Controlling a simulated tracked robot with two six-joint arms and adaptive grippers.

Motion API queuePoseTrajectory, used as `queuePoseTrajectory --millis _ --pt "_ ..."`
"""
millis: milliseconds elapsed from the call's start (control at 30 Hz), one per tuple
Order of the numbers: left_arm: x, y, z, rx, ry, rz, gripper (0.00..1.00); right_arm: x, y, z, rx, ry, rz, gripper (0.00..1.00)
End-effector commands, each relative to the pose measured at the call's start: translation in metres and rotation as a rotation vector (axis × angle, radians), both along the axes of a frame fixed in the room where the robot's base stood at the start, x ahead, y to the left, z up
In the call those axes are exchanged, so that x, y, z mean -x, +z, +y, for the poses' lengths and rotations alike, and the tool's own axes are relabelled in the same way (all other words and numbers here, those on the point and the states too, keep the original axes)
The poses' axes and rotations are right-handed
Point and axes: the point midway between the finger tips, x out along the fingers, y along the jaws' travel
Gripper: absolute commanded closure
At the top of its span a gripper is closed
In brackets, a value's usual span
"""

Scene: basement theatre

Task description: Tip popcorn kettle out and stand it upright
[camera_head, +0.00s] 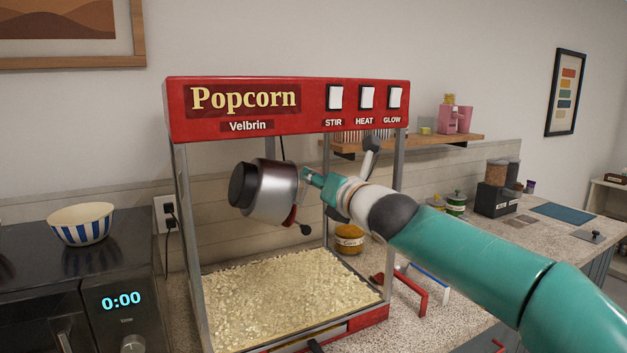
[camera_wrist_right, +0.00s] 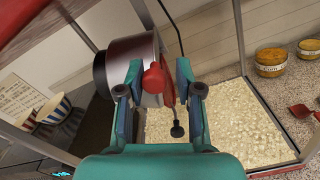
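The popcorn kettle (camera_head: 272,192) hangs inside the red popcorn machine (camera_head: 408,100), above the popcorn bed. It lies on its side, with its black end pointing left; it also shows in the right wrist view (camera_wrist_right: 128,52). A red grip (camera_wrist_right: 153,78) shows on its near side in that view, and a black knob (camera_head: 306,230) hangs below its right side. My right gripper (camera_head: 308,178) is at the kettle's right side. In the wrist view its fingers (camera_wrist_right: 158,74) stand apart on either side of the red grip, with gaps visible. My left gripper is out of view.
Popcorn (camera_head: 285,290) covers the machine's floor. Metal posts (camera_head: 400,165) frame the machine near my right arm. A striped bowl (camera_head: 82,224) stands on the black appliance at left. A yellow jar (camera_head: 349,240) and a red scoop (camera_head: 410,290) are on the counter at right.

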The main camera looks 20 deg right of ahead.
Motion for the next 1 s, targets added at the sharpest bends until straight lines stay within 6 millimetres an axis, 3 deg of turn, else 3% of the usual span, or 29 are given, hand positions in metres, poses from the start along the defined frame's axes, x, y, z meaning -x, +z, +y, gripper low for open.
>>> queuePoseTrajectory --millis 100,567,1000 --pt "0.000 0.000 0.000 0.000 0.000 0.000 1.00 0.000 -0.002 -0.001 0.000 -0.004 0.004 0.49" --pt "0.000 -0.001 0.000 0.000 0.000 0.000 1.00 0.002 -0.001 -0.001 0.000 -0.003 0.001 0.49" --pt "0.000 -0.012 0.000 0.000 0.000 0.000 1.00 0.032 -0.001 -0.004 0.000 -0.003 0.003 0.49"
